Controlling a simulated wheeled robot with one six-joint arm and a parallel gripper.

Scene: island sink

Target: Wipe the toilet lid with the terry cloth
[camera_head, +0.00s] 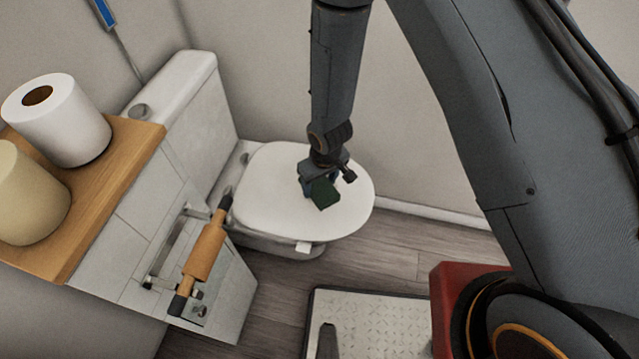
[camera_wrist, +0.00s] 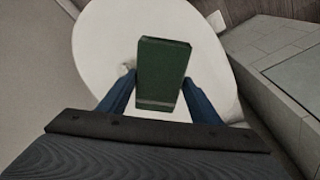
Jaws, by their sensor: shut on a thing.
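The toilet lid (camera_head: 262,190) is white, oval and closed, in the middle of the head view. It also fills much of the wrist view (camera_wrist: 105,35). My gripper (camera_head: 318,184) is over the right half of the lid, pointing down. Its blue fingers (camera_wrist: 158,98) are shut on a dark green folded cloth (camera_wrist: 163,72), which also shows in the head view (camera_head: 325,194). The cloth is at or just above the lid's surface; I cannot tell whether it touches. The lid area under the cloth is hidden.
A wooden shelf (camera_head: 128,165) with a white paper roll (camera_head: 72,128) and a cream roll (camera_head: 30,195) is at the left. A tiled half wall with a paper holder (camera_head: 205,252) stands left of the bowl. The toilet tank (camera_head: 185,95) is behind. Walls close in behind and right.

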